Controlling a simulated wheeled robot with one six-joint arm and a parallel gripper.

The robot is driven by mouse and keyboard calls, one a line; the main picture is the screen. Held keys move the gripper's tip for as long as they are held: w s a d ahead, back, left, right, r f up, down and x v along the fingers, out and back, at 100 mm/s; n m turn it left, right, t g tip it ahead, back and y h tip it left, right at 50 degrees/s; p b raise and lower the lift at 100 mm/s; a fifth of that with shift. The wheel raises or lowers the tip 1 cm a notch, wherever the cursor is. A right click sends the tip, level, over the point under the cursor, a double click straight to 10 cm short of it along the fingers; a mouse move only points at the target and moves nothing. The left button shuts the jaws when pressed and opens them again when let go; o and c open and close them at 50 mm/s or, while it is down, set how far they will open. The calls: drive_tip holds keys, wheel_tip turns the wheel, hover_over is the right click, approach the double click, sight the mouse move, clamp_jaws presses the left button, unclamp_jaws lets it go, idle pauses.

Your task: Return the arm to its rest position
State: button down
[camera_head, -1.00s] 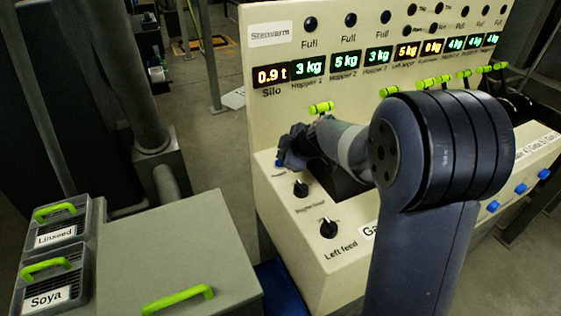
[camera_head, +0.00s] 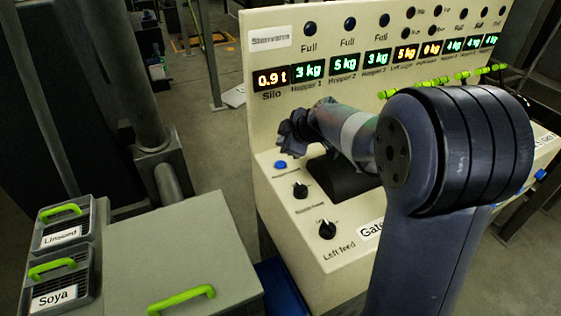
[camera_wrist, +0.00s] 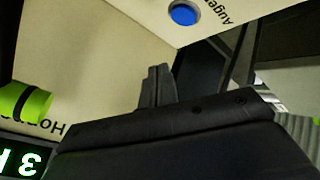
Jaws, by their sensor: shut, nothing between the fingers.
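My arm reaches from the right of the head view toward the cream control console (camera_head: 300,229). My gripper (camera_head: 286,134) is at the left end of the arm, above the console's sloping panel and in front of its upright display face. In the wrist view my gripper's fingers (camera_wrist: 158,75) are together with nothing between them. A blue button (camera_head: 280,165) is on the panel below the gripper; a blue button also shows at the top of the wrist view (camera_wrist: 184,13). A green lever handle (camera_wrist: 24,103) is at the left of the wrist view.
Two black knobs (camera_head: 327,229) sit on the panel below my arm. Lit displays (camera_head: 342,64) and a row of green handles (camera_head: 440,80) line the upright face. Soya (camera_head: 54,284) and Linseed (camera_head: 62,225) crates and a grey lidded box (camera_head: 178,250) stand at left.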

drive_tip(key=shift+f, duration=0.1)
idle(0.5)
drive_tip(key=shift+f+b, duration=0.5)
drive_tip(key=shift+f, duration=0.35)
drive_tip(key=p, duration=0.3)
drive_tip(key=shift+a+r, duration=0.1)
drive_tip(key=shift+r, duration=0.2)
drive_tip(key=p, duration=0.3)
drive_tip(key=shift+r+p, duration=1.4)
drive_tip(key=shift+r, duration=1.15)
drive_tip(key=shift+f, duration=0.1)
wheel_tip(320, 180, down, 6)
drive_tip(key=b, duration=0.4)
drive_tip(key=shift+w+b, duration=0.1)
drive_tip(key=shift+b, duration=0.7)
